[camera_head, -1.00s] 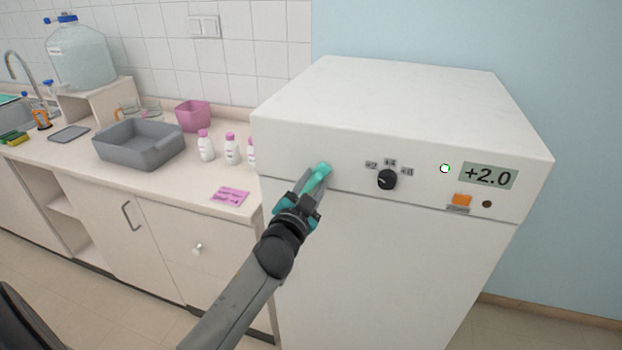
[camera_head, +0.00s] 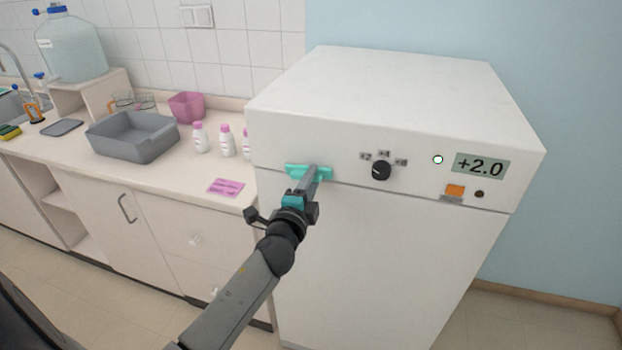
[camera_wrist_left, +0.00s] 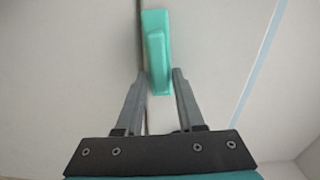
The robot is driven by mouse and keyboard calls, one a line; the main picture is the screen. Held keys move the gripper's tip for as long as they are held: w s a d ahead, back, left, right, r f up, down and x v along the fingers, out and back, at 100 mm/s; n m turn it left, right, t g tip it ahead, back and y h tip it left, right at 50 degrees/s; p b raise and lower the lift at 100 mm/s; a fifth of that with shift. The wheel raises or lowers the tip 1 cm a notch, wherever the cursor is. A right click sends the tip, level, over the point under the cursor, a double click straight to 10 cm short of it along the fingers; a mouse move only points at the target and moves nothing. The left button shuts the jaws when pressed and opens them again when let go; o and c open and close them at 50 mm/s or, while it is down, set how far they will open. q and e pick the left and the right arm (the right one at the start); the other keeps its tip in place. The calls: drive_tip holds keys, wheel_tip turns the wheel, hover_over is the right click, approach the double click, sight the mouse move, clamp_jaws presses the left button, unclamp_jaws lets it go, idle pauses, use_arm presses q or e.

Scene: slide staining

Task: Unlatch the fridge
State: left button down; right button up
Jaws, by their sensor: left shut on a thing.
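The white fridge (camera_head: 380,250) stands at the right, its door closed against the upper housing. A teal latch (camera_head: 326,173) sits across the seam at the door's upper left and lies about level. My left gripper (camera_head: 312,172) reaches it from below in front and is shut on it. In the left wrist view the latch's lever (camera_wrist_left: 158,65) runs along the seam, its near end between the fingertips (camera_wrist_left: 161,80). The fingers hide part of the latch in the head view. My right gripper is not in view.
A dial (camera_head: 381,170), an orange switch (camera_head: 454,190) and a +2.0 display (camera_head: 480,166) are on the fridge's front. The counter (camera_head: 75,150) at left holds a grey basin (camera_head: 130,150), several white bottles (camera_head: 226,142) and a pink card (camera_head: 226,187). Floor shows at right.

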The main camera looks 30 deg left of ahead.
use_arm(q)
drive_tip(key=shift+f+m, duration=0.15)
drive_tip(key=shift+m, duration=0.35)
drive_tip(key=c, duration=0.8)
unclamp_jaws()
drive_tip(key=shift+o, duration=0.2)
drive_tip(key=shift+s, duration=0.1)
drive_tip(key=b+v, duration=0.1)
drive_tip(key=v, duration=1.4)
drive_tip(key=shift+b, duration=0.3)
drive_tip(key=shift+d, duration=0.1)
